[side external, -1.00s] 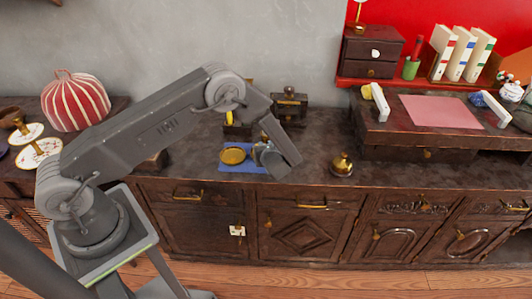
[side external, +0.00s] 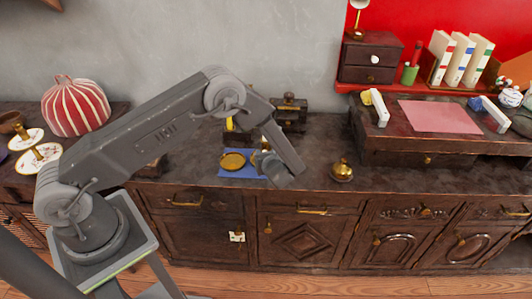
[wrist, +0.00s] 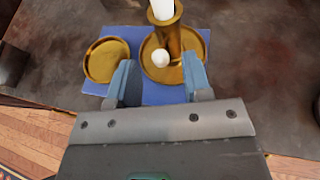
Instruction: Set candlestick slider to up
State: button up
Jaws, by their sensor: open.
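The brass candlestick (wrist: 168,41) with a white candle (wrist: 162,8) stands on its round brass base in the wrist view. A small white knob, the slider (wrist: 160,57), sits at the side of its stem, facing my gripper. My gripper (wrist: 158,80) is open, its two blue-grey fingertips on either side of the knob's line, with the knob showing between and just beyond them. I cannot tell whether they touch it. In the side view my gripper (side external: 272,166) hides most of the candlestick.
A brass dish (wrist: 106,60) lies left of the candlestick, both on a blue cloth (wrist: 122,32). The dish also shows in the side view (side external: 232,161). A brass bell-like object (side external: 342,170) stands to the right. Dark boxes (side external: 289,111) stand behind. The counter between is clear.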

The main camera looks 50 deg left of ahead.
jog(key=v, duration=1.1)
jog(key=shift+s+d+r, duration=0.15)
jog(key=shift+d+r, duration=0.1)
jog(key=shift+d, duration=0.05)
jog(key=s+a+r+n+g+h, duration=0.2)
jog(key=s+r+n, duration=0.35)
jog(key=r, duration=0.25)
jog(key=s+a+r+n+g+h, duration=0.25)
jog(key=s+r+n, duration=0.25)
jog(key=r+n, duration=0.3)
jog(key=s+d+r+n+t+h, duration=0.3)
jog(key=s+r+n+h, duration=0.4)
jog(key=s+r+n, duration=0.3)
jog(key=s+d+r, duration=0.1)
jog(key=s, duration=0.3)
jog(key=shift+s+r, duration=0.2)
jog(key=shift+r, duration=0.1)
